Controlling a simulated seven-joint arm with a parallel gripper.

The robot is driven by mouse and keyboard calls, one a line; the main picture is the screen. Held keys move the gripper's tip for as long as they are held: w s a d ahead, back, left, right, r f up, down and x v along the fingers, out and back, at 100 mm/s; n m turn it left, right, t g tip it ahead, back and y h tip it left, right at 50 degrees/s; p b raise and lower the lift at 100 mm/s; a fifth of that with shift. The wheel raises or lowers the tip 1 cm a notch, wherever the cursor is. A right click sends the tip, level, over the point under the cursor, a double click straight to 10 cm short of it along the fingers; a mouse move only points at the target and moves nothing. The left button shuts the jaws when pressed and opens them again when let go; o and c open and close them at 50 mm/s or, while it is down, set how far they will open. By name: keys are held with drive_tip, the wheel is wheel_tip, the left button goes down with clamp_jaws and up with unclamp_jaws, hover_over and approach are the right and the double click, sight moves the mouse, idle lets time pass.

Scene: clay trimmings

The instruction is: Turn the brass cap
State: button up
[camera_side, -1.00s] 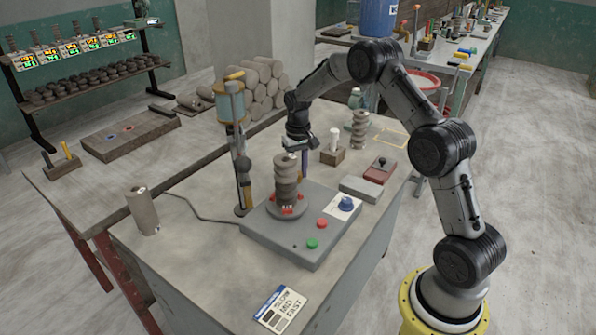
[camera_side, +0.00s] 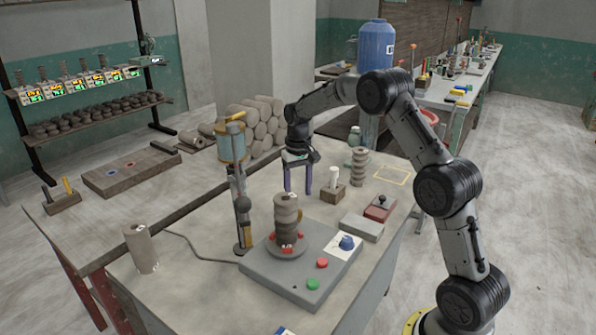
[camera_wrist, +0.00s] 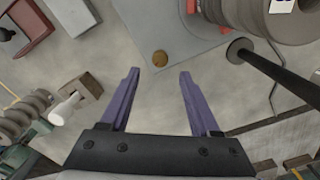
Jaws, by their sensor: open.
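A small round brass cap (camera_wrist: 160,58) lies on the grey machine base, near its edge, in the wrist view. I cannot make it out in the side view, where the clay stack seems to hide that area. My gripper (camera_wrist: 159,74) is open and empty, with its two purple fingers spread. The cap is just beyond the fingertips, roughly centred between them, and not gripped. In the side view my gripper (camera_side: 298,190) points down behind the ribbed clay stack (camera_side: 286,222). The height above the cap is hard to tell.
The grey machine base (camera_side: 268,273) carries the stack, a blue knob (camera_side: 346,243), a red button (camera_side: 322,263) and a green button (camera_side: 313,284). A tool post (camera_side: 241,195) stands left of the gripper. A wooden block with a white peg (camera_side: 333,190) stands close on the right.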

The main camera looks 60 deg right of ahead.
wheel_tip(320, 180, up, 7)
idle(0.3)
drive_tip(key=s+a+r+n+t, duration=0.1)
drive_tip(key=s+a+r+t, duration=0.1)
drive_tip(key=a+r, duration=0.6)
drive_tip(key=s+a+r+n+t, duration=0.2)
drive_tip(key=s+a+r, duration=0.4)
drive_tip(key=s+r, duration=0.45)
drive_tip(key=s+a+f+n, duration=0.1)
drive_tip(key=s+a+f, duration=0.1)
drive_tip(key=s+f, duration=0.3)
drive_tip(key=s+a+f+n+t, duration=0.1)
drive_tip(key=s+f, duration=0.5)
drive_tip(key=s, duration=0.7)
drive_tip(key=shift+s+a+f+n+t, duration=0.3)
drive_tip(key=shift+a+n, duration=0.4)
drive_tip(key=shift+a, duration=0.4)
